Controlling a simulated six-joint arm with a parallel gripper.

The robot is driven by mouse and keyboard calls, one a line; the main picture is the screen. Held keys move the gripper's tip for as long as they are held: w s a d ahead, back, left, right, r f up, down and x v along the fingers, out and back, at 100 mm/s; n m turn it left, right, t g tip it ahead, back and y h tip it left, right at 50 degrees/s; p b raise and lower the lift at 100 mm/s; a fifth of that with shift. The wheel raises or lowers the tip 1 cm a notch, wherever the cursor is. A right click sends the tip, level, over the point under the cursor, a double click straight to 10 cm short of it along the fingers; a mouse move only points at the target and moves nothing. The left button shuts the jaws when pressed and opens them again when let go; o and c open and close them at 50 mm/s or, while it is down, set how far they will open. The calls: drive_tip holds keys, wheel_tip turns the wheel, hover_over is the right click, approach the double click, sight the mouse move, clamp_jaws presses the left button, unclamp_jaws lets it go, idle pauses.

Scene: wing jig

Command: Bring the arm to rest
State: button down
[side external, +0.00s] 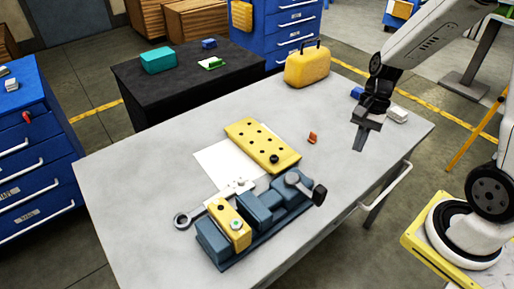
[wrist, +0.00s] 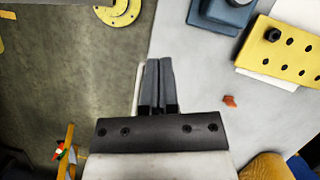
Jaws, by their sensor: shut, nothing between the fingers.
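My gripper (side external: 359,139) hangs above the right part of the grey table (side external: 125,181), its fingers pointing down. In the wrist view my gripper (wrist: 158,62) has its two fingers side by side, shut with nothing between them. It is apart from everything on the table. My arm reaches in from the right in the side view.
A yellow perforated plate (side external: 262,145) lies on a white sheet (side external: 210,162). A blue-grey vise (side external: 262,208) holds a yellow block (side external: 229,226). A small orange piece (side external: 312,138) and a yellow case (side external: 307,67) are near my gripper. The table's left part is clear.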

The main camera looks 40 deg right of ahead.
drive_tip(key=a+n+t+h, duration=0.1)
drive_tip(key=n, duration=0.3)
drive_tip(key=a+n+t+h, duration=0.1)
drive_tip(key=a+n, duration=0.1)
drive_tip(key=n, duration=0.3)
drive_tip(key=w+a+n+t+h, duration=0.1)
drive_tip(key=n+t+h, duration=0.1)
drive_tip(key=n, duration=0.3)
drive_tip(key=shift+a+r, duration=0.2)
drive_tip(key=shift+a, duration=0.2)
